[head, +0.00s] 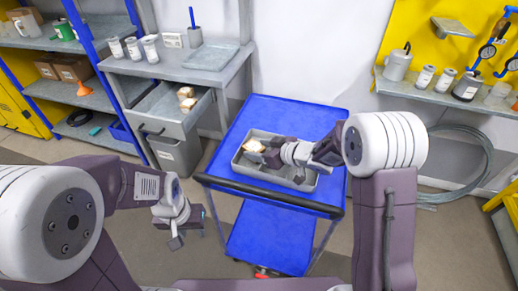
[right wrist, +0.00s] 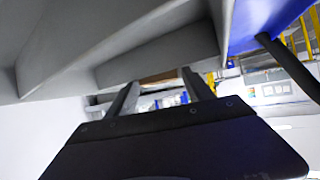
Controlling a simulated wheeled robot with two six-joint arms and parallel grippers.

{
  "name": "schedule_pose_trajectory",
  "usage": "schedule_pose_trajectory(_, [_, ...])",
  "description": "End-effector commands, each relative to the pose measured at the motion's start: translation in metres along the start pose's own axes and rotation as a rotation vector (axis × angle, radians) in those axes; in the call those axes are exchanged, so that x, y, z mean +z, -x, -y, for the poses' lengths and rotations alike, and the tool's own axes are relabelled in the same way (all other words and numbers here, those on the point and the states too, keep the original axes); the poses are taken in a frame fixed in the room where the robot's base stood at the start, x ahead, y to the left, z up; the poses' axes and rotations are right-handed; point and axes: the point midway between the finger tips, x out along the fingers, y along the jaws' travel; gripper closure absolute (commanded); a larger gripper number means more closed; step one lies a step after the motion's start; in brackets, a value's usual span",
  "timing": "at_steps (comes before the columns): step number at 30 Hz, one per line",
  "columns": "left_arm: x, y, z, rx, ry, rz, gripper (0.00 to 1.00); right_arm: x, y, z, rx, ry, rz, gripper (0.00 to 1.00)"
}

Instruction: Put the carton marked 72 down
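A small tan and white carton (head: 254,146) shows at the left end of the grey tray (head: 312,184) on the blue cart. Its marking is too small to read. My right gripper (head: 268,153) reaches into the tray from the right, at the carton. In the right wrist view a brown strip of the carton (right wrist: 160,77) fills the gap between the fingertips, which appear closed on its sides. Whether the carton touches the tray floor is hidden. My left gripper (head: 186,228) hangs left of the cart, away from the tray, with no object seen in it; its finger gap is unclear.
The blue cart (head: 295,117) has a dark handle bar (head: 270,196) along its near edge. Left of it, an open drawer (head: 173,108) under a grey bench holds other small cartons (head: 187,97). Cart top behind the tray is clear. A shelf (head: 440,99) stands at the right.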

Motion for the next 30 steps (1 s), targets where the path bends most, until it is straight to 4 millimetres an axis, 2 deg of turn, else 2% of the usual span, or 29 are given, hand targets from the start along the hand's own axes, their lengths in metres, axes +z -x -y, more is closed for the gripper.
schedule_pose_trajectory(8, [0.0, 0.0, 0.0, 0.0, 0.0, 0.0, 0.64, 0.0, 0.0, 0.0, 0.0, 0.0, 0.001, 0.33])
schedule_pose_trajectory(11, [-0.001, 0.004, 0.0, 0.0, 0.0, 0.0, 0.64, -0.006, 0.004, 0.0, 0.001, 0.001, 0.0, 0.33])
schedule_pose_trajectory(14, [-0.001, 0.01, 0.0, 0.0, 0.0, 0.0, 0.64, -0.006, 0.024, -0.001, 0.003, -0.001, 0.0, 0.33])
schedule_pose_trajectory(21, [-0.003, 0.029, -0.001, 0.0, 0.0, 0.0, 0.64, -0.007, 0.088, -0.002, 0.006, -0.002, 0.0, 0.33])
schedule_pose_trajectory(24, [-0.004, 0.034, -0.001, 0.0, 0.0, 0.0, 0.64, -0.006, 0.106, -0.001, 0.004, -0.001, 0.0, 0.33])
schedule_pose_trajectory(30, [-0.004, 0.036, -0.001, 0.0, 0.0, 0.0, 0.64, -0.004, 0.122, 0.0, 0.0, 0.0, 0.0, 0.33])
